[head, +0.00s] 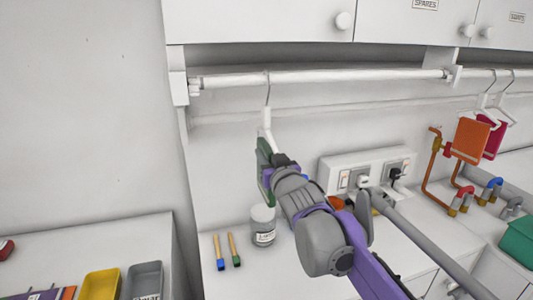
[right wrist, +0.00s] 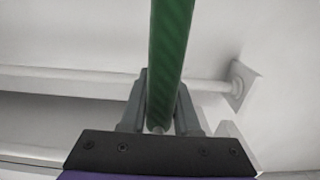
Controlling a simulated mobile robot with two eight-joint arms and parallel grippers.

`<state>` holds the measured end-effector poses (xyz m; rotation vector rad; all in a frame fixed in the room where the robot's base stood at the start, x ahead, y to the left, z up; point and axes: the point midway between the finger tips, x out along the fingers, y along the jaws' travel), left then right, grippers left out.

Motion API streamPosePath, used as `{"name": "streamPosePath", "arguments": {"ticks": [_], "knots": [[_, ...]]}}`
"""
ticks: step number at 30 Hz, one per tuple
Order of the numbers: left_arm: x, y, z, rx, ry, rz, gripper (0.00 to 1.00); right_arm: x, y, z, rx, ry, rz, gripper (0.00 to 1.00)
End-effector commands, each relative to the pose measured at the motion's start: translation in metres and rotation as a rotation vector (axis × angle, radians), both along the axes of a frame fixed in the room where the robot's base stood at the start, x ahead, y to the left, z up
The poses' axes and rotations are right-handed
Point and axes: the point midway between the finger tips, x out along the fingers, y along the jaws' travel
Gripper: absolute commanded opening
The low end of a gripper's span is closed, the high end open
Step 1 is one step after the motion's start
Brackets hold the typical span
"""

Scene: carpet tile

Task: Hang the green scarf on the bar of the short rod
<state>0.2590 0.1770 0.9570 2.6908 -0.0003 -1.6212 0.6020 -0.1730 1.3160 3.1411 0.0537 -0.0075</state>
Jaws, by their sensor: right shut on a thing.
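The green scarf (head: 264,170) hangs folded on a white hanger (head: 265,125) in the head view, mostly hidden behind my right gripper. My right gripper (head: 273,163) is shut on the scarf. In the right wrist view the scarf (right wrist: 170,50) shows as a green upright strip between the fingers (right wrist: 160,122). The hanger's thin metal hook reaches up to the white bar (head: 350,76) near its left end. I cannot tell whether the hook rests on the bar. The bar also crosses the right wrist view (right wrist: 70,80). My left gripper is not in view.
White cabinets (head: 260,22) sit just above the bar. Orange (head: 470,140) and magenta (head: 492,138) cloths hang on hangers further right. Below are a white jar (head: 262,226), two small brushes (head: 234,250), a socket panel (head: 365,170) and copper pipes (head: 430,178). The bar's middle is clear.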

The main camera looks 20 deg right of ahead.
Motion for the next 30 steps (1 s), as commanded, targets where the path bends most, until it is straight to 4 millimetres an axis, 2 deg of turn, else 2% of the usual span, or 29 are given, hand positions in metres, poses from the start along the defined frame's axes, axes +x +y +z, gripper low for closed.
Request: {"name": "streamPosePath", "arguments": {"ticks": [3, 12, 13, 18, 19, 30], "knots": [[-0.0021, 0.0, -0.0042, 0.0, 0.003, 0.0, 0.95, 0.0007, 0.0, -0.0062, 0.0, 0.0, 0.0, 0.0], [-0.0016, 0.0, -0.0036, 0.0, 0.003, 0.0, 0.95, 0.0011, 0.0, -0.0065, 0.0, 0.0, 0.0, 0.0], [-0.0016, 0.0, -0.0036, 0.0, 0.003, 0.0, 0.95, 0.0011, 0.0, -0.0065, 0.0, 0.0, 0.0, 0.31], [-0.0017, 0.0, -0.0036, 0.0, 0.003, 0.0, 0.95, 0.0011, 0.0001, -0.0065, 0.0, 0.0, 0.0, 0.62], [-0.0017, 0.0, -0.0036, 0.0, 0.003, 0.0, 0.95, 0.0011, 0.0001, -0.0065, 0.0, 0.0, 0.0, 0.65], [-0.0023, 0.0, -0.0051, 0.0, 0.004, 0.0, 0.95, -0.0048, -0.0002, -0.0068, 0.0, 0.0, 0.0, 0.65]]}}
